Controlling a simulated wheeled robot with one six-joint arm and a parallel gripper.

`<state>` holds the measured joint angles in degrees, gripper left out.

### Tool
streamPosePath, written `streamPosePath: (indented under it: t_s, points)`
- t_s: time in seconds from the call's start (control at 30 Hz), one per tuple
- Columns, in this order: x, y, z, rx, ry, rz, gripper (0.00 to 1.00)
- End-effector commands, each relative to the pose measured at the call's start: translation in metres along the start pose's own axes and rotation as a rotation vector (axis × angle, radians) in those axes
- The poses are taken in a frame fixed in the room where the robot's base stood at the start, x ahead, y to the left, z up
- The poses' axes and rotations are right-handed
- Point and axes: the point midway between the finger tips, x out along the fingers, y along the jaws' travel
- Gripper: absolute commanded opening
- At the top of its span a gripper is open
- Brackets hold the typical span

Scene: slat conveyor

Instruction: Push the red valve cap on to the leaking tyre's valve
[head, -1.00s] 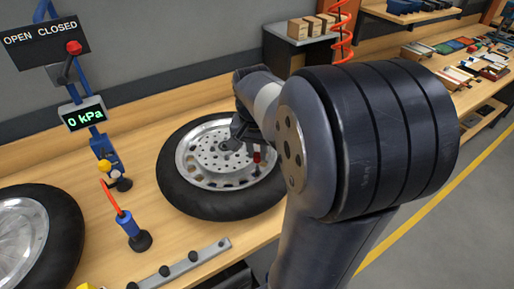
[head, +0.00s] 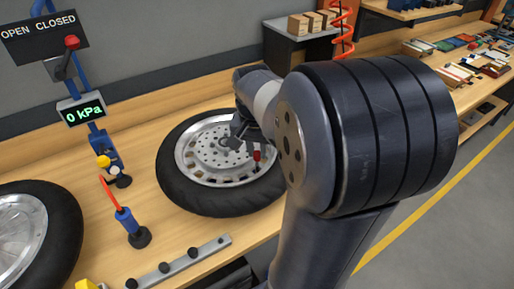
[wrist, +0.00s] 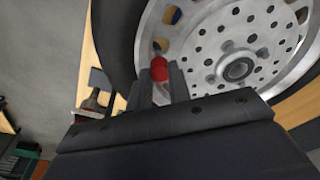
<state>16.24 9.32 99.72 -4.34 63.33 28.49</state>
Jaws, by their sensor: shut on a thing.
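The red valve cap (wrist: 159,69) is between my gripper's fingers (wrist: 158,88) in the wrist view, at their tips. In the head view the red cap (head: 257,156) shows small and upright over the near right part of the wheel's rim. My gripper (head: 255,146) is shut on it, mostly hidden behind my wrist. The tyre (head: 185,192) lies flat on the bench with its silver wheel (head: 200,155) facing up. The valve under the cap is too small to tell, and I cannot tell whether the cap touches it.
A second tyre (head: 70,235) lies at the far left. A gauge reading 0 kPa (head: 85,111) and an OPEN/CLOSED board (head: 25,40) stand behind it.

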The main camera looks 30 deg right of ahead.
Motion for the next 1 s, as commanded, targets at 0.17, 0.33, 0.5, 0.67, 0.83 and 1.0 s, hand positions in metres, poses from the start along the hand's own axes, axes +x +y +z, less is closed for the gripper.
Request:
streamPosePath:
  t_s: [0.17,0.33,0.5,0.67,0.83,1.0]
  points:
    - [0.003,0.0,0.001,0.0,0.0,0.0,0.0]
    - [0.006,0.0,0.001,0.0,0.0,0.0,0.0]
    - [0.009,0.0,0.001,0.0,0.0,0.0,0.0]
    - [0.011,0.0,0.002,0.0,0.0,0.0,0.0]
    - [0.011,0.0,0.002,0.0,0.0,0.0,0.27]
    - [0.011,0.0,0.002,0.0,0.0,0.0,0.41]
